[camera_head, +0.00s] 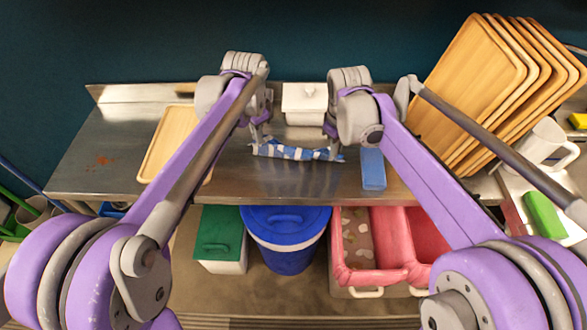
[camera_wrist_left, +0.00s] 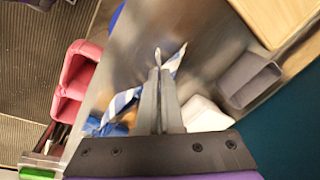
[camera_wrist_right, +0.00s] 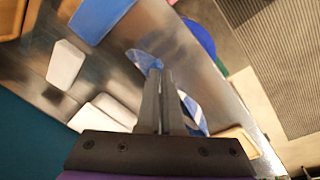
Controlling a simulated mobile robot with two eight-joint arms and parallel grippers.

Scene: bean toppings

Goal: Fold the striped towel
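The blue-and-white striped towel (camera_head: 295,152) is a narrow, bunched strip stretched between my two grippers over the metal counter. My left gripper (camera_head: 257,146) is shut on the towel's left end, and my right gripper (camera_head: 333,152) is shut on its right end. In the left wrist view, the towel (camera_wrist_left: 126,98) shows on both sides of the closed fingers (camera_wrist_left: 158,72). In the right wrist view, the towel (camera_wrist_right: 190,108) also shows on both sides of the closed fingers (camera_wrist_right: 160,74). I cannot tell whether the towel's lower edge touches the counter.
A white lidded container (camera_head: 304,103) stands behind the towel. A blue block (camera_head: 373,170) lies to its right, and a wooden tray (camera_head: 168,145) to its left. Wooden trays (camera_head: 470,75) lean at right. Bins, including a blue one (camera_head: 285,240), stand below the counter's front edge.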

